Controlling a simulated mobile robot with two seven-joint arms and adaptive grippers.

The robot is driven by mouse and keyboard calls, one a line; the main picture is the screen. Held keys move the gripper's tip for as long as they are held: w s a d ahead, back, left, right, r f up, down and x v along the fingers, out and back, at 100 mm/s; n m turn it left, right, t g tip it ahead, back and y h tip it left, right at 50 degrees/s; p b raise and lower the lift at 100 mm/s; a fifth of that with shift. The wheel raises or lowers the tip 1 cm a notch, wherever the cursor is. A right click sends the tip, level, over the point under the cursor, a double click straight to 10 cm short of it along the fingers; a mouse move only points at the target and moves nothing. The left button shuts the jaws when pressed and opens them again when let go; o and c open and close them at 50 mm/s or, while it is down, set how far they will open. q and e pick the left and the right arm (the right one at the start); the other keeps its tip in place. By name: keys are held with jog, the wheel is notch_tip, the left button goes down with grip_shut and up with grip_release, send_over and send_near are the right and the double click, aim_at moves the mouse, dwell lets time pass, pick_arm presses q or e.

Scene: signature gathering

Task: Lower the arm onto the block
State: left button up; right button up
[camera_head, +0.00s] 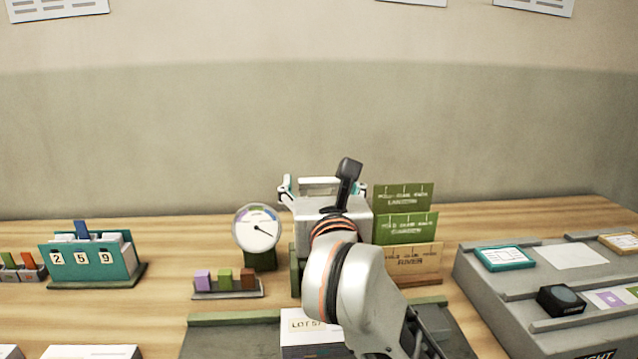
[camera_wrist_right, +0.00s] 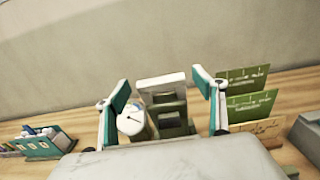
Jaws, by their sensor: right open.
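A white-topped block labelled LOT 57 (camera_head: 300,328) lies on a grey-green board (camera_head: 225,338) at the front, partly hidden by my right arm. Behind it stands a dial gauge (camera_head: 258,226) on a dark green foot. In the right wrist view the dial (camera_wrist_right: 131,122) is beside an upright green frame with a pale crossbar (camera_wrist_right: 160,80); I cannot tell whether this is the gauge's arm. My right gripper (camera_head: 319,188) is open, with teal-padded fingers either side of the crossbar in view. Contact cannot be judged. My left gripper is out of view.
Green and tan cards (camera_head: 405,228) stand close to the right of my right gripper. A rack of small coloured blocks (camera_head: 226,283) is left of my arm. A teal counter box (camera_head: 90,258) is farther left. A grey stepped console (camera_head: 520,295) fills the right.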

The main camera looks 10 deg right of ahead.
jog(key=shift+w, duration=0.9)
